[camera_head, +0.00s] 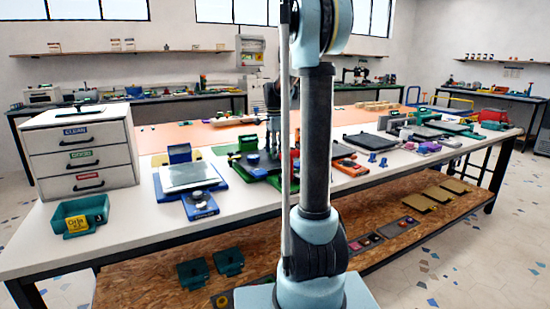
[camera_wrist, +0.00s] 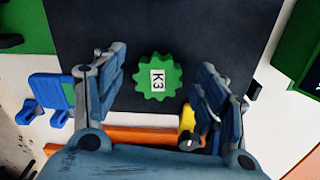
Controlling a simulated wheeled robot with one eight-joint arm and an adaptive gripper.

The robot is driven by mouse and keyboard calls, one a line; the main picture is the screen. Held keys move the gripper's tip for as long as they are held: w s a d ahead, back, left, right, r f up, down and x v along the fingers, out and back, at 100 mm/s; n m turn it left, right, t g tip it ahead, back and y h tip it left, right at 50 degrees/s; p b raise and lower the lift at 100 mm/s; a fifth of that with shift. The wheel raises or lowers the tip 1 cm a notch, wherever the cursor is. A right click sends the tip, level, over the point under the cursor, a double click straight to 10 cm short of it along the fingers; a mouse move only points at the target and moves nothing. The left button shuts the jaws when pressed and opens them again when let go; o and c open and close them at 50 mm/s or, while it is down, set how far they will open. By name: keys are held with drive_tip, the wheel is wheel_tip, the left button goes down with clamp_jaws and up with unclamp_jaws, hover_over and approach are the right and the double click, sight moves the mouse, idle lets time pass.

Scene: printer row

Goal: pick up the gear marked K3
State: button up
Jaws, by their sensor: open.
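The green gear marked K3 (camera_wrist: 158,77) lies flat on a dark plate (camera_wrist: 200,25) in the wrist view, its white label facing up and turned sideways. My gripper (camera_wrist: 166,64) is open, with one finger on each side of the gear in the picture and visible gaps to both. Nothing is held. How far the fingers are above the gear I cannot tell. In the head view my gripper (camera_head: 270,146) is over the table near green printers, partly hidden behind my arm. I cannot make out the gear there.
Blue clips (camera_wrist: 48,95) and an orange bar (camera_wrist: 140,136) lie near the plate. A black-bed printer (camera_head: 373,145) stands right of my arm.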

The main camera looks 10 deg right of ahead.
drive_tip(key=c, duration=0.9)
